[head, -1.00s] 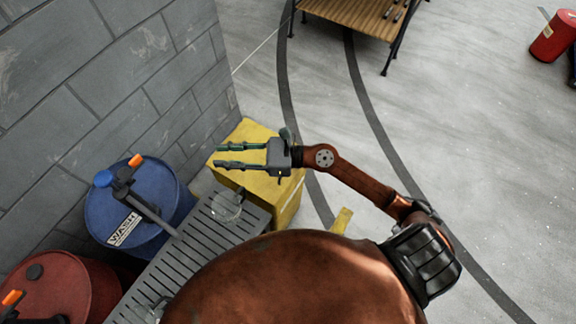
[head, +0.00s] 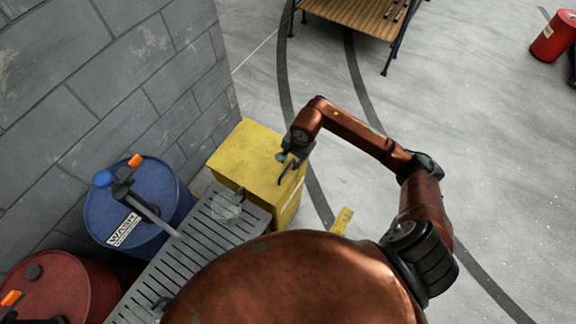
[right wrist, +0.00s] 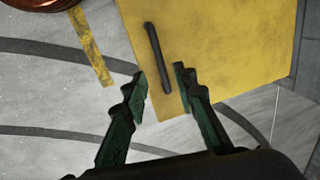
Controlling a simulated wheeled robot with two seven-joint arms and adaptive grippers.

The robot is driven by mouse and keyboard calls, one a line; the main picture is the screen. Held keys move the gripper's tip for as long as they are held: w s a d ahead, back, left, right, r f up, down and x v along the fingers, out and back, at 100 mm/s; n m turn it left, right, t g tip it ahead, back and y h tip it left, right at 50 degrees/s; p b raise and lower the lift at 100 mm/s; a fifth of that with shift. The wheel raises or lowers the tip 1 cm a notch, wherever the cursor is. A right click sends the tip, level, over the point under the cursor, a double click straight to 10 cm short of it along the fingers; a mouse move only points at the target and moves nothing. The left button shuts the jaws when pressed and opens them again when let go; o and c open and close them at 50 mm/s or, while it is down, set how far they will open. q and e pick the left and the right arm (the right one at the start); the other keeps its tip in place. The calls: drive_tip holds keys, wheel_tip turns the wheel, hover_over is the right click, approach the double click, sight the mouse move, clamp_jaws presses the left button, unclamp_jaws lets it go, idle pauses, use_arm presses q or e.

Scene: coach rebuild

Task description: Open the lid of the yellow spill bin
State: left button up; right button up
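The yellow spill bin (head: 240,160) stands against the end of the grey block wall, and its flat top looks shut. In the right wrist view, a dark bar handle (right wrist: 158,58) lies along the bin's yellow surface (right wrist: 215,45). My right gripper (head: 288,167) is at the bin's right edge in the head view, pointing down. In the right wrist view, my right gripper (right wrist: 160,84) has its two green-black fingers apart, with the handle's near end showing between and just beyond the tips. I cannot tell whether they touch the bin.
A slatted grey rack (head: 190,250) with a clear jar (head: 227,207) adjoins the bin. A blue wash drum (head: 135,220) and a red drum (head: 65,285) stand at the left. A wooden table (head: 365,15) stands far off. Open floor lies right.

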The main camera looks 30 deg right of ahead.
sight(287, 168)
drive_tip(key=shift+w+a+f, duration=0.15)
drive_tip(key=shift+w+f, duration=0.05)
drive_tip(key=shift+f, duration=0.9)
drive_tip(key=shift+w+a+f, duration=0.1)
drive_tip(key=shift+w+f, duration=0.1)
drive_tip(key=shift+f, duration=0.9)
drive_tip(key=shift+c, duration=0.2)
clamp_jaws()
